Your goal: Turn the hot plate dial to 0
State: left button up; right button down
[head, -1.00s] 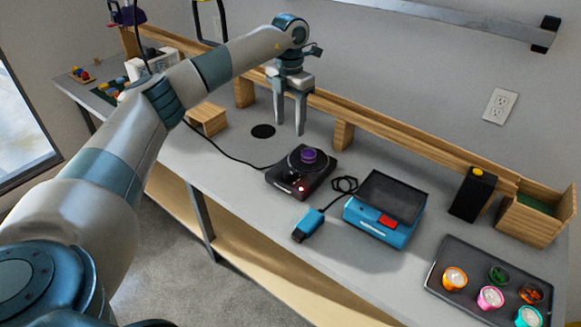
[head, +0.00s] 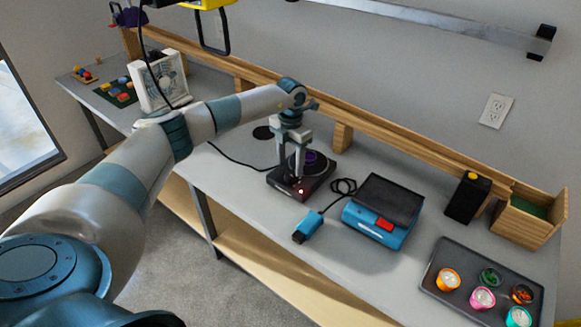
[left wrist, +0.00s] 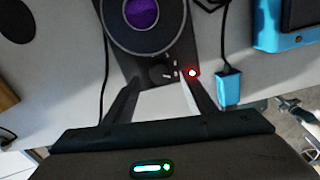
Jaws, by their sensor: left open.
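The hot plate (head: 318,184) is a dark box on the bench with a round top plate carrying a purple round item (head: 310,157). Its black dial (left wrist: 160,73) shows in the left wrist view on the near edge of the box, beside a lit red lamp (left wrist: 192,72). My left gripper (head: 291,176) is open and points down over the front of the hot plate. In the left wrist view its fingers (left wrist: 164,84) stand apart on either side of the dial; I cannot tell whether they touch it. In the head view the gripper hides the dial. My right gripper is not in view.
A blue case with a grey lid (head: 385,210) and a blue plug-like device (head: 308,227) on a cable lie right of the hot plate. A dark tray (head: 436,283) of small cups is farther right. A wooden rail (head: 400,139) runs along the back.

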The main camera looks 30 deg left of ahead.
aim_at(290, 173)
pick_arm(q)
jog(key=shift+f+p, duration=0.3)
jog(key=shift+f, duration=1.55)
jog(key=c, duration=1)
jog(key=shift+c, duration=0.2)
